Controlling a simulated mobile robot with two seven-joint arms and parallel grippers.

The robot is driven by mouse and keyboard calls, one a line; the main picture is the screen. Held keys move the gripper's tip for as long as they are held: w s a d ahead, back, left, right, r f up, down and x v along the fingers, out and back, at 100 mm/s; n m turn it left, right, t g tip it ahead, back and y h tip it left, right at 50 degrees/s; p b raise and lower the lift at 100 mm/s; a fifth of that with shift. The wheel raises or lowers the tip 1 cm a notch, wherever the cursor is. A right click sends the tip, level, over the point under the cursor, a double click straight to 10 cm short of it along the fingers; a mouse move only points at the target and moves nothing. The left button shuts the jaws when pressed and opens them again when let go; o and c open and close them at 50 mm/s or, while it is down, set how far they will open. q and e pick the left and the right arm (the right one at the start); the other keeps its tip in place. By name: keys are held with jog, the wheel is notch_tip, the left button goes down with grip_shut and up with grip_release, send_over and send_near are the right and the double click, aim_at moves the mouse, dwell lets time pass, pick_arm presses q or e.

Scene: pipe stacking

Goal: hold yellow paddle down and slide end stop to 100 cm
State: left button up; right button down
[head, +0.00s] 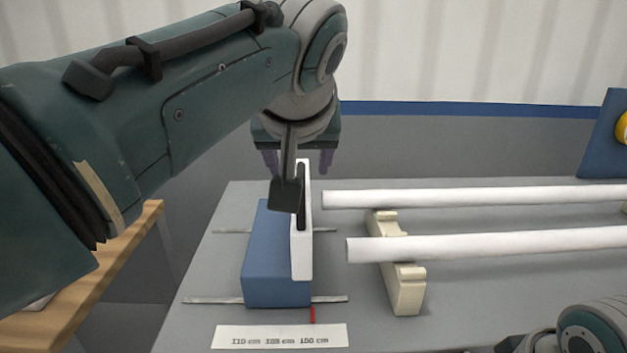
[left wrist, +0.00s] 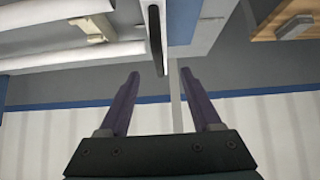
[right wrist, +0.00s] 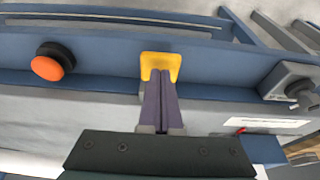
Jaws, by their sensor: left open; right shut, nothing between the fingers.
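The end stop (head: 272,262) is a blue block with an upright white plate (head: 301,268) on two thin rails. Its red pointer (head: 313,314) is above the right-hand marking, blurred but seemingly 100 cm, on the white scale (head: 280,337). My left gripper (head: 298,170) is open at the plate's top; in the left wrist view its fingers (left wrist: 160,74) are apart, with the plate's dark slot (left wrist: 155,40) ahead between them. I cannot tell if they touch. In the right wrist view the yellow paddle (right wrist: 161,64) is at the tips of my shut right gripper (right wrist: 160,78); contact is unclear.
Two white pipes (head: 480,197) lie on cream supports (head: 405,290) right of the plate, their ends apart from it. An orange button (right wrist: 47,68) and a grey knobbed box (right wrist: 291,84) flank the paddle. A wooden table edge (head: 110,265) is at left.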

pick_arm(q)
jog(key=v, duration=0.5)
dwell(0.3)
pick_arm(e)
notch_tip(320, 180, up, 10)
dwell(0.8)
